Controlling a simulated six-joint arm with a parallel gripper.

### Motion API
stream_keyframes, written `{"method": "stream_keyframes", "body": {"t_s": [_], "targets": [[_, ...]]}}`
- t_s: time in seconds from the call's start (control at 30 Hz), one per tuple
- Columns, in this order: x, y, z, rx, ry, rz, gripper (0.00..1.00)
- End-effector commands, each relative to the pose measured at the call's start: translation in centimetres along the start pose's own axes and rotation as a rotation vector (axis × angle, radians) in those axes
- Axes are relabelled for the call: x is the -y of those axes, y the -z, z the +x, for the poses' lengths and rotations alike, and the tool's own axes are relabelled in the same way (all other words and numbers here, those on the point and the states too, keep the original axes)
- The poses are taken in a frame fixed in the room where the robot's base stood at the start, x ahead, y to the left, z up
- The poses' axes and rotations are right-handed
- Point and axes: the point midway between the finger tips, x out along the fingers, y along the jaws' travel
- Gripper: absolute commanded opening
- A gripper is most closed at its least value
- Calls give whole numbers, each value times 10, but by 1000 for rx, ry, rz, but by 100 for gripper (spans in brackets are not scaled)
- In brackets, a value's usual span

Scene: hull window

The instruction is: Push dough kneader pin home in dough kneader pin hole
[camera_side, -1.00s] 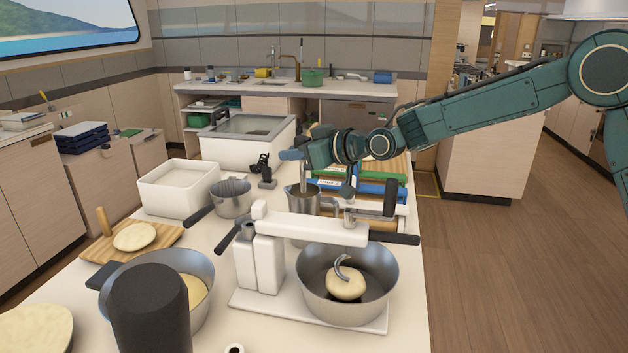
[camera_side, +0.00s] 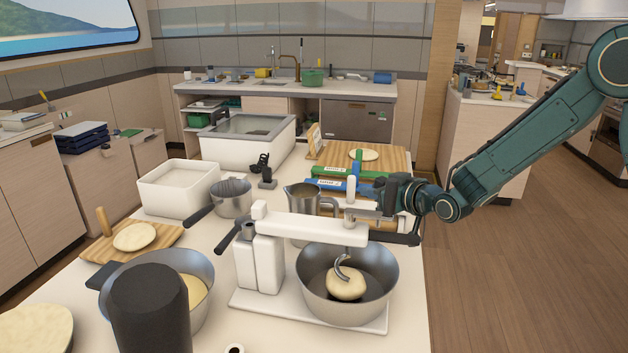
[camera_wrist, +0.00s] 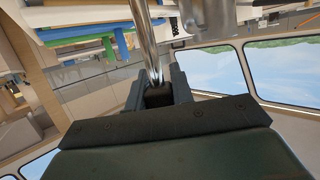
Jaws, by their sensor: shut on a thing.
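My gripper (camera_side: 386,195) is beside the right end of the white arm of the dough kneader (camera_side: 310,229), pointing left. In the wrist view my gripper (camera_wrist: 158,92) is shut on the dark end of a shiny metal rod, which I take for the dough kneader pin (camera_wrist: 150,45). The rod runs out of the top of that view, so its far end is hidden. A white upright cylinder (camera_side: 350,188) stands above the kneader arm's metal fitting (camera_side: 350,211). I cannot make out the pin hole, or whether the pin touches it.
A steel bowl (camera_side: 320,293) with dough (camera_side: 346,284) and a hook sits under the kneader arm. A steel jug (camera_side: 302,200) and a pot (camera_side: 232,198) stand behind. A black speaker-like cylinder (camera_side: 150,312) is in front. Blue and green items (camera_side: 340,172) lie behind my gripper.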

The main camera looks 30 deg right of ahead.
Motion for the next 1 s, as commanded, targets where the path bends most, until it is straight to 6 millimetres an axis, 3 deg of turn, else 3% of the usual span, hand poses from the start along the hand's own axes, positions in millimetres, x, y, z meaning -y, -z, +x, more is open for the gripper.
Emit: {"method": "stream_keyframes", "body": {"t_s": [0.17, 0.37, 0.73, 1.0], "targets": [[0, 5, -1, -3, 0, 0, 0], [0, 26, -7, -6, 1, 0, 0], [0, 112, -34, -9, 1, 0, 0], [0, 158, -48, -6, 1, 0, 0]]}}
